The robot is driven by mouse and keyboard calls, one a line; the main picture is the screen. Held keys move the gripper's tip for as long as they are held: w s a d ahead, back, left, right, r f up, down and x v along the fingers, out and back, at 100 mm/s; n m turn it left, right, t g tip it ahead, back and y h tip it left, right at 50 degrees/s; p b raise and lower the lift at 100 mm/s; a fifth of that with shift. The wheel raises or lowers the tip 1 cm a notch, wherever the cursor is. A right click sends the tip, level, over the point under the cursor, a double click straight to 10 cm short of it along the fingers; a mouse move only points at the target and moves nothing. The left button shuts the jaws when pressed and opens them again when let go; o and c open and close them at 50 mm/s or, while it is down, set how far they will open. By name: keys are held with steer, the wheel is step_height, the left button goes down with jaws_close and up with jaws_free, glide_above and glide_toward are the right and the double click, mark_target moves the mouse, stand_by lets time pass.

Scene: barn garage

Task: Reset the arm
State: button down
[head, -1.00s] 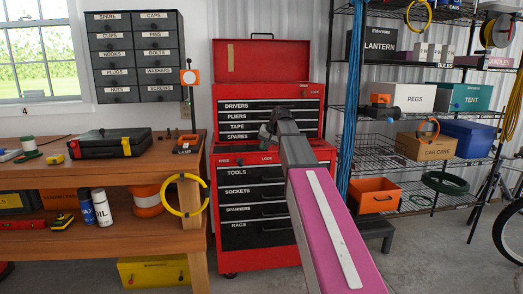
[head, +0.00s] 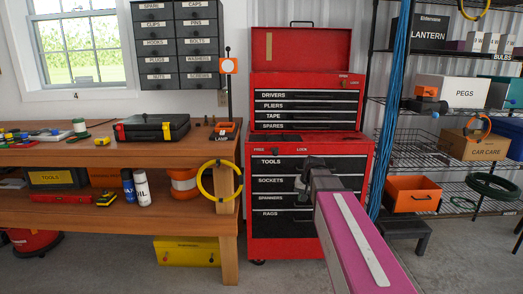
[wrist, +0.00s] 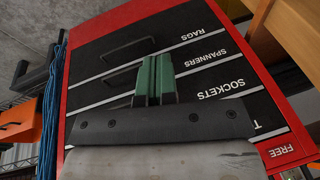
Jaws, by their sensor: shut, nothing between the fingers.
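My arm reaches from the lower right of the head view toward the red tool cabinet (head: 257,225). My gripper shows in the wrist view (wrist: 155,72) with its two green fingers together and nothing between them. The fingers lie in front of the dark drawer fronts, over the spanners drawer (wrist: 150,62). I cannot tell how far they are from the drawers. In the head view the fingers are hidden behind the arm's end.
A wooden workbench (head: 228,170) with a black case (head: 150,128) stands left of the cabinet. A wire shelf (head: 440,157) with boxes and an orange bin (head: 412,194) stands at the right. A dark step stool (head: 405,230) is beside the cabinet. The floor left of the cabinet is partly clear.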

steer(key=s+d+f+n+g+h, duration=0.1)
steer(key=s+f+g+h, duration=0.1)
steer(key=s+f, duration=1.4)
steer(key=s, duration=0.3)
steer(key=shift+g, duration=0.3)
steer(key=shift+f, duration=0.1)
